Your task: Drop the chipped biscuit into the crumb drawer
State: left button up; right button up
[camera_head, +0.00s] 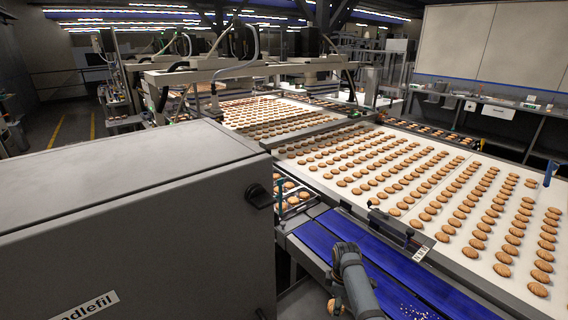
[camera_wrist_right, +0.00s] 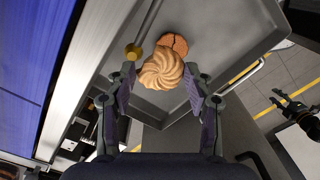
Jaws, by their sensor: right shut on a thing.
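My right gripper (camera_wrist_right: 160,76) is shut on a pale swirled biscuit (camera_wrist_right: 162,66), held between its two fingers. No chip in its visible face is clear to me. Below it is a grey metal drawer (camera_wrist_right: 100,68), open at the top, with a darker, cracked brown biscuit (camera_wrist_right: 176,42) partly hidden behind the held one. In the head view my right arm reaches down at the bottom centre, and part of the held biscuit (camera_head: 334,307) shows beside it. My left gripper (camera_wrist_right: 284,98) appears at the right of the wrist view, its fingers apart and empty.
A blue belt (camera_head: 325,245) with crumbs runs beside the drawer. Beyond it, a white conveyor (camera_head: 400,170) carries rows of biscuits. A large grey cabinet (camera_head: 130,220) blocks the left. A brass-coloured knob (camera_wrist_right: 133,52) stands near the held biscuit.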

pick_arm(q)
jog(key=shift+w+r, duration=0.1)
jog(key=shift+w, duration=0.1)
pick_arm(e)
jog(key=shift+r, duration=0.1)
jog(key=o, duration=0.8)
pick_arm(q)
jog(key=shift+w, duration=0.1)
jog(key=shift+a, duration=0.15)
pick_arm(e)
notch_tip(320, 180, up, 12)
